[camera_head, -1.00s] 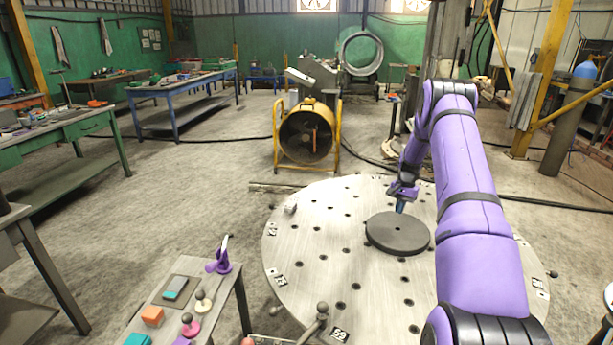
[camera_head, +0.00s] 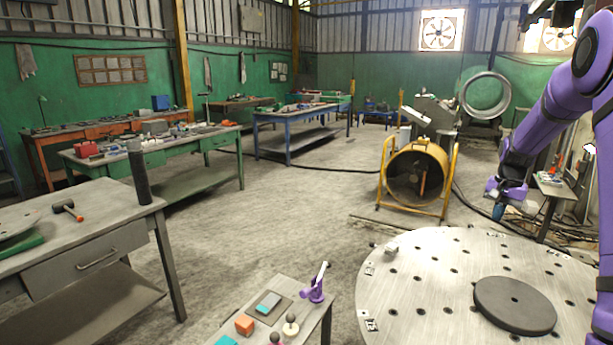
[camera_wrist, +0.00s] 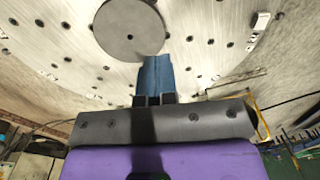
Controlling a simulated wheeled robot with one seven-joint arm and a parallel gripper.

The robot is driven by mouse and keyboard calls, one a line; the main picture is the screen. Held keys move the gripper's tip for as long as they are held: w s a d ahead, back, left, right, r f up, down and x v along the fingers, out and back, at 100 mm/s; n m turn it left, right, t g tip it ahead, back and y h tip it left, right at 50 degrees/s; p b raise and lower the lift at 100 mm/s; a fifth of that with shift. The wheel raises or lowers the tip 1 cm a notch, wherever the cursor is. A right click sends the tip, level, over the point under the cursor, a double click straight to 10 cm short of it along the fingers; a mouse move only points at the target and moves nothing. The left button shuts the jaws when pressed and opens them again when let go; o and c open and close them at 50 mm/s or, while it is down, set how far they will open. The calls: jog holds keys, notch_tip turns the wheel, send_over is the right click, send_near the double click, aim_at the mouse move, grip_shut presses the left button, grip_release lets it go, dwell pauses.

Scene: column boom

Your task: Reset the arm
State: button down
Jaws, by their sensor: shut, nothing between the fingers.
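My purple arm reaches in from the right edge of the head view. My gripper (camera_head: 498,211) hangs at its end, blue fingertips pointing down, above and beyond the far side of the round table. In the wrist view the blue fingers of my gripper (camera_wrist: 155,75) are closed together with nothing between them. A dark round disc (camera_head: 515,305) lies on the perforated round table (camera_head: 420,285), apart from the gripper. The disc also shows at the top of the wrist view (camera_wrist: 130,28).
A small table (camera_head: 255,322) with coloured blocks and a purple clamp-like piece (camera_head: 314,290) stands in front. A yellow drum fan (camera_head: 417,175) stands behind the round table. A grey workbench (camera_head: 90,235) with a hammer (camera_head: 67,209) is at left. The floor between is open.

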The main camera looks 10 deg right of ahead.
jog(key=s+a+r+n+t, duration=0.1)
jog(key=s+a+r+n, duration=0.1)
jog(key=s+a+r, duration=0.65)
jog(key=s+a+r+n+t, duration=0.1)
jog(key=s+a+r+n, duration=0.3)
jog(key=a+r, duration=0.6)
jog(key=s+a+n+t, duration=0.1)
jog(key=s+a, duration=0.5)
jog(key=s, duration=0.5)
jog(key=s+a+n+t, duration=0.1)
jog(key=s+a, duration=0.5)
jog(key=s, duration=0.6)
jog(key=shift+a+f+n+t, duration=0.2)
jog(key=shift+n+t, duration=0.2)
jog(key=shift+n, duration=0.3)
